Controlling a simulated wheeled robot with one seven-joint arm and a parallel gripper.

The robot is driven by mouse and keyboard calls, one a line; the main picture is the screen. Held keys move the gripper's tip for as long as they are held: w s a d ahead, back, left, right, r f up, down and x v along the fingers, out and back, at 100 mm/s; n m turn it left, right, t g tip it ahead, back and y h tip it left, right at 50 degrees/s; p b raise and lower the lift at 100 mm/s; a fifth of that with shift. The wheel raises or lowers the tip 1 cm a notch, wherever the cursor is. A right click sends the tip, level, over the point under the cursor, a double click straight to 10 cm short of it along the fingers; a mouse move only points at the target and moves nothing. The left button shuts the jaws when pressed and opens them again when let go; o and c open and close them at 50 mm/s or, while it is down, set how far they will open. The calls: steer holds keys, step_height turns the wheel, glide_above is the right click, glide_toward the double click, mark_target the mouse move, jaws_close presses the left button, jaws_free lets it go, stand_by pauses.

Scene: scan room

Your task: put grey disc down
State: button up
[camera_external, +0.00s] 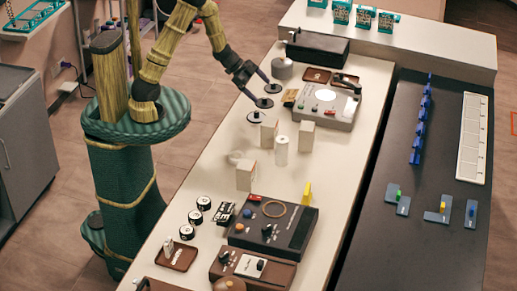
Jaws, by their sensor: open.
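No disc is seen lifted off the bench.
A grey round pot (282,69) stands just behind the discs. A grey device (327,106) is to their right. Pale boxes (269,134) and a white cylinder (281,151) stand in front. The white bench (225,160) is mostly bare left of the boxes.

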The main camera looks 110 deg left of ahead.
steer(key=w+d+r+g+y, duration=0.1)
steer(key=w+d+r+g, duration=0.2)
steer(key=d, duration=0.5)
steer(key=s+d+r+n+g+h, duration=0.1)
steer(key=s+d, duration=0.2)
steer(key=d, duration=0.9)
steer(key=s+d+r+n+g+h, duration=0.1)
steer(key=s+d, duration=0.3)
steer(key=d, duration=0.7)
steer(key=shift+s+d+r+g, duration=0.2)
steer(key=shift+d+r+g, duration=0.2)
steer(key=shift+r+g, duration=0.3)
steer(key=shift+w+a+r, duration=0.1)
steer(key=c, duration=1.1)
steer(key=shift+o, duration=0.2)
